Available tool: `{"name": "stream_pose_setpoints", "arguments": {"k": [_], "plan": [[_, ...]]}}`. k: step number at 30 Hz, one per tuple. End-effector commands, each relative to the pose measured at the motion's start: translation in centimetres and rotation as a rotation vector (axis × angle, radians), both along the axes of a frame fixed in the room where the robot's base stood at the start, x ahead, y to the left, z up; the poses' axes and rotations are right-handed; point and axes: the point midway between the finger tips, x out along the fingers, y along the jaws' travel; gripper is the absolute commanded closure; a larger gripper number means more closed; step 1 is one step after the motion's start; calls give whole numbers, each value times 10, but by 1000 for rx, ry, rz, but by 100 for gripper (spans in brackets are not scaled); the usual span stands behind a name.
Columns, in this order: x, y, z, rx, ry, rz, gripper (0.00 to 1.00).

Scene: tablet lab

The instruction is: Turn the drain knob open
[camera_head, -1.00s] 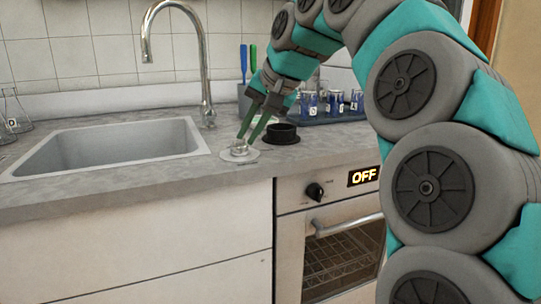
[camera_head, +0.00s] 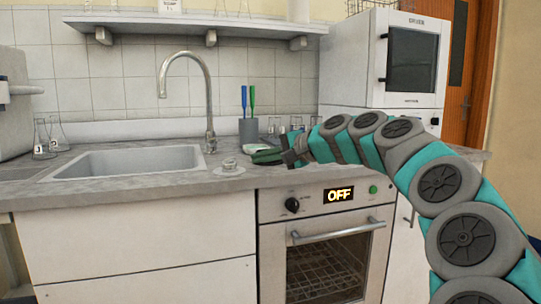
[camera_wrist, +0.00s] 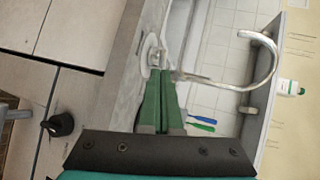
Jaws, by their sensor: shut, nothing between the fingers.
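The drain knob (camera_head: 229,165) is a small pale knob on a round plate, on the grey counter just right of the sink (camera_head: 125,160). In the wrist view the knob (camera_wrist: 155,56) shows just beyond my fingertips. My gripper (camera_head: 250,152) is to the right of the knob, low over the counter, with its green fingers pointing left. In the wrist view the fingers (camera_wrist: 160,75) are together with nothing between them. I cannot tell whether the fingertips touch the knob. The knob's exact angle is too small to read.
The tall faucet (camera_head: 209,110) stands behind the sink. A holder (camera_head: 248,131) with blue and green tools is behind my gripper. The oven (camera_head: 330,260), with its black dial (camera_head: 292,204) and OFF display (camera_head: 338,195), is below the counter. Flasks (camera_head: 50,135) stand at left.

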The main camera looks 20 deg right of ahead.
Motion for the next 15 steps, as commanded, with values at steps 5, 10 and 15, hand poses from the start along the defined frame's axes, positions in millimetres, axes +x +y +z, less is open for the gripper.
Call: {"name": "stream_pose_setpoints", "arguments": {"k": [5, 10, 15], "plan": [[29, 22, -12, -2, 2, 2, 100], [51, 39, -14, -3, 2, 3, 100], [64, 48, -16, -2, 4, 2, 100]]}}
